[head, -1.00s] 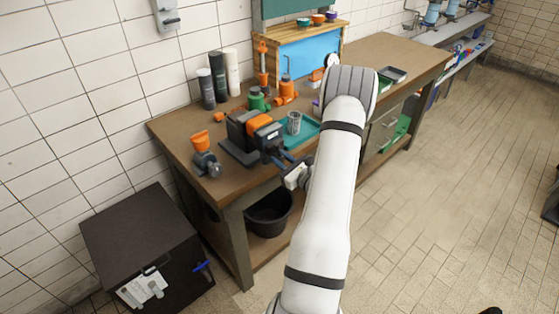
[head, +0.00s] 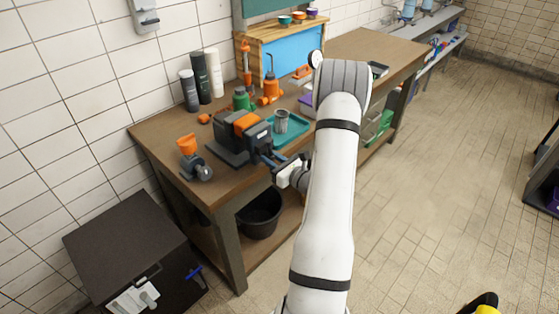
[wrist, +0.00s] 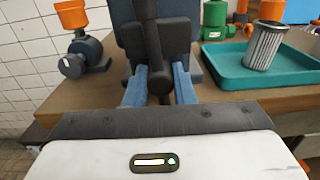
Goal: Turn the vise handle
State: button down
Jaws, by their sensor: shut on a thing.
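The vise (head: 238,135), dark grey with an orange top, sits at the near edge of the wooden workbench (head: 165,145). It also shows in the wrist view (wrist: 130,40), close up. Its dark bar-shaped handle (wrist: 152,45) stands roughly upright in front of the vise body, with a rounded lower end. My gripper (wrist: 159,80) has its two blue fingers on either side of the handle's lower part and is shut on it. In the head view my gripper (head: 272,160) reaches the vise's front from the right; the handle is hard to make out there.
A teal tray (head: 297,133) with a metal cup (head: 281,121) lies right of the vise. A grey fitting with an orange cup (head: 187,144) is left of it. A black bucket (head: 259,215) stands beneath the bench. The tiled floor at right is open.

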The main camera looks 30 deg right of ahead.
aim_at(274, 160)
jog(key=shift+f, duration=0.1)
jog(key=c, duration=1.2)
grip_release()
jog(key=shift+s, duration=0.15)
jog(key=shift+s, duration=0.1)
jog(key=b+v, duration=0.2)
jog(key=v, duration=0.4)
jog(key=shift+v, duration=0.8)
